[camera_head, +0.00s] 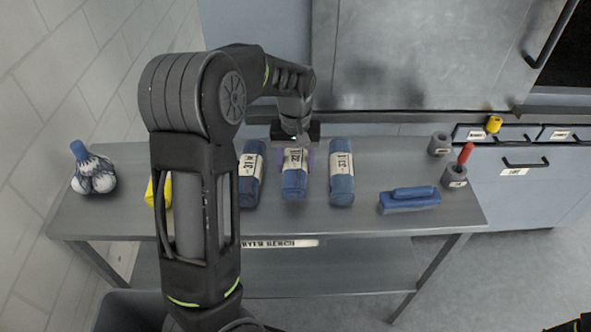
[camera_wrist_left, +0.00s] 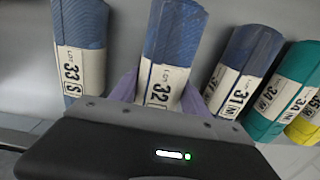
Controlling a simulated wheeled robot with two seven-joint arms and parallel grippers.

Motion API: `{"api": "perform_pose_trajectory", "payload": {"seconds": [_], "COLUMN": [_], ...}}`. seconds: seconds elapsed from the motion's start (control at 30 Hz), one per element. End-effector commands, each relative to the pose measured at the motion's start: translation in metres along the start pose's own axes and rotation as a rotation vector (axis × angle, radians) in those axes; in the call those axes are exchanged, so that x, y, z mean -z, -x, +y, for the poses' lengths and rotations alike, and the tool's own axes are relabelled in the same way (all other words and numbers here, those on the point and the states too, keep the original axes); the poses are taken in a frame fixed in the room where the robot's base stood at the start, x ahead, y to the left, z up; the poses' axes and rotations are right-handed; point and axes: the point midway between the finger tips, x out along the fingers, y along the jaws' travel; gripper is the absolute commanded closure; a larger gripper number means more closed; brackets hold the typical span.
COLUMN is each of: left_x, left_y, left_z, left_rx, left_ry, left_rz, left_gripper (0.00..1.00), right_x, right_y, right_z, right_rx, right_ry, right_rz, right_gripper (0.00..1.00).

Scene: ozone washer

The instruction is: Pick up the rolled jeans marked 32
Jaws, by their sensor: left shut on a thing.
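The rolled jeans marked 32 (camera_head: 294,183) are a blue roll with a white label, lying on the grey table between two similar rolls. In the left wrist view the roll marked 32 (camera_wrist_left: 174,50) sits between the purple fingers of my left gripper (camera_wrist_left: 160,92). In the head view my left gripper (camera_head: 297,160) reaches down over the far end of this roll, shut on it. The roll appears to rest on the table. The far end is partly hidden by the gripper. My right gripper is not in view.
Rolls marked 31 (camera_head: 250,180) and 33 (camera_head: 342,180) lie close on either side. Teal (camera_wrist_left: 285,90) and yellow (camera_wrist_left: 308,122) rolls lie beyond 31. A blue brush (camera_head: 410,200), grey cylinders (camera_head: 454,176) and a net bag (camera_head: 93,172) are also on the table (camera_head: 330,222).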

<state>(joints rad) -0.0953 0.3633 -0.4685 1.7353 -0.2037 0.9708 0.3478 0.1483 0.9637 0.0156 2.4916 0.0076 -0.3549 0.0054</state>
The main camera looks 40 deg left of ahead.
Motion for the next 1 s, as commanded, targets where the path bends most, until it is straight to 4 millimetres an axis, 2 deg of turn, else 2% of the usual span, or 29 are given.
{"api": "perform_pose_trajectory", "payload": {"seconds": [0.2, 0.4, 0.53, 1.0], "left_x": [0.001, 0.001, 0.0, 0.0], "left_y": [0.043, 0.071, 0.076, 0.076], "left_z": [0.001, 0.001, 0.0, 0.0], "left_rx": [-0.003, -0.001, 0.0, 0.0], "left_ry": [-0.001, -0.002, -0.001, -0.001], "left_rz": [0.006, 0.003, 0.001, 0.001], "left_gripper": [1.0, 1.0, 1.0, 1.0], "right_x": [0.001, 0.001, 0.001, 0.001], "right_y": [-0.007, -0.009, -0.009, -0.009], "right_z": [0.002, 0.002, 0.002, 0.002], "right_rx": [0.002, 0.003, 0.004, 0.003], "right_ry": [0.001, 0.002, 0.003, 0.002], "right_rz": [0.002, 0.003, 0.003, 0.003], "right_gripper": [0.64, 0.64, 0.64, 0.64]}}
